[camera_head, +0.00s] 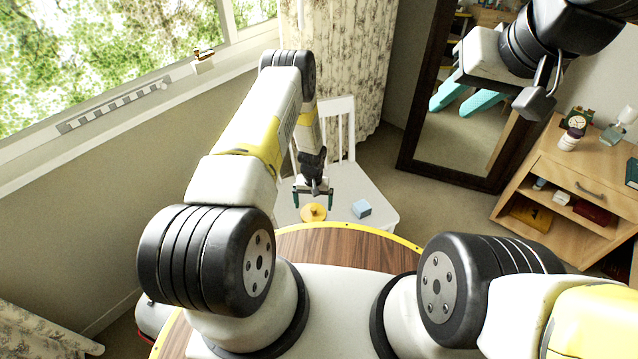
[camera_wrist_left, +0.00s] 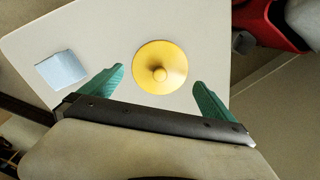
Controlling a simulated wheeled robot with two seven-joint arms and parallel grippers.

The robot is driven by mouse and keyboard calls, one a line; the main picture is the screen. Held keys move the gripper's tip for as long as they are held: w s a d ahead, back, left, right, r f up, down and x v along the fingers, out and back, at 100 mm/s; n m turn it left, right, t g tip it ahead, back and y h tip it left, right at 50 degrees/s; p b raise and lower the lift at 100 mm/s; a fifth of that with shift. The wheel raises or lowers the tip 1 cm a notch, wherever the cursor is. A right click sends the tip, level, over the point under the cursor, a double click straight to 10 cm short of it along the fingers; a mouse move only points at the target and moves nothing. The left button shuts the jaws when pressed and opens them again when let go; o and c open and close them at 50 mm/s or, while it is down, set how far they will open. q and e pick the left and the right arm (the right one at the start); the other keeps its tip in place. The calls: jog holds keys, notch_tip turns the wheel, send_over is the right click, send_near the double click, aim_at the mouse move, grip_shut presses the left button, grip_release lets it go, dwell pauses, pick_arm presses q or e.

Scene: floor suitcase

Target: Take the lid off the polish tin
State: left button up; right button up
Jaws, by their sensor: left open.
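The polish tin shows as a round yellow disc with a small central knob, its lid (camera_wrist_left: 172,52), on the white chair seat (camera_wrist_left: 100,35). From above, the lid hides the tin's body. In the head view the yellow tin (camera_head: 313,214) sits near the seat's left front part. My left gripper (camera_head: 313,203) is open and empty above the tin, pointing down. In the left wrist view its two teal fingers (camera_wrist_left: 158,80) stand apart, with the lid between and beyond them. My right gripper (camera_head: 454,108) is open and empty, raised at the upper right before the mirror.
A light blue block (camera_head: 361,208) lies on the seat to the right of the tin. A standing mirror (camera_head: 455,150) and a wooden cabinet (camera_head: 560,160) are at the right. A windowsill (camera_head: 100,135) runs along the left. A round wooden surface (camera_head: 345,245) lies in front of the chair.

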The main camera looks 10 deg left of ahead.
aim_at(313, 208)
pick_arm(q)
notch_tip(313, 208, down, 3)
jog(key=shift+f, duration=0.2)
jog(key=shift+c, duration=0.4)
jog(key=c, duration=1)
jog(key=shift+r, duration=0.1)
